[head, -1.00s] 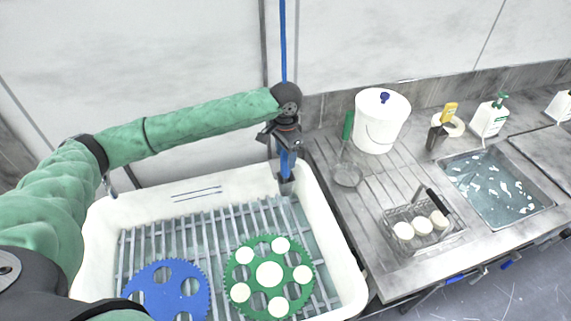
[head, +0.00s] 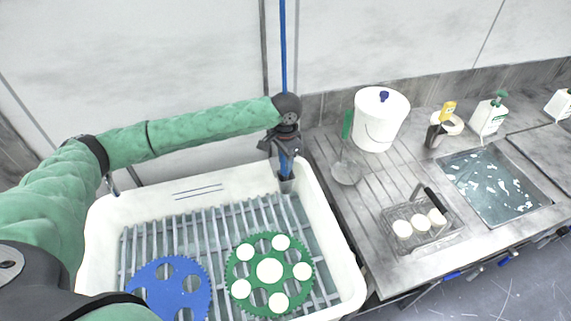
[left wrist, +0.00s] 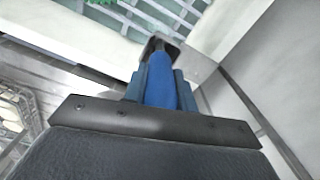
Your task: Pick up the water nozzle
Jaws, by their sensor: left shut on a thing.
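The water nozzle (head: 284,166) is blue with a dark tip and hangs below a blue hose (head: 283,45) at the back right corner of the white basin. My left gripper (head: 283,157) is shut on it, with the nozzle upright and its tip at the basin's back rim. In the left wrist view the blue nozzle (left wrist: 160,85) lies between the two fingers of the gripper (left wrist: 160,95), its dark head pointing away. My right gripper is not in view.
The white basin (head: 130,196) holds a slatted rack with a blue toothed disc (head: 165,290) and a green toothed disc (head: 270,252) bearing white rounds. On the right counter stand a white bucket (head: 380,120), a wire basket (head: 408,236) and a sink (head: 490,185).

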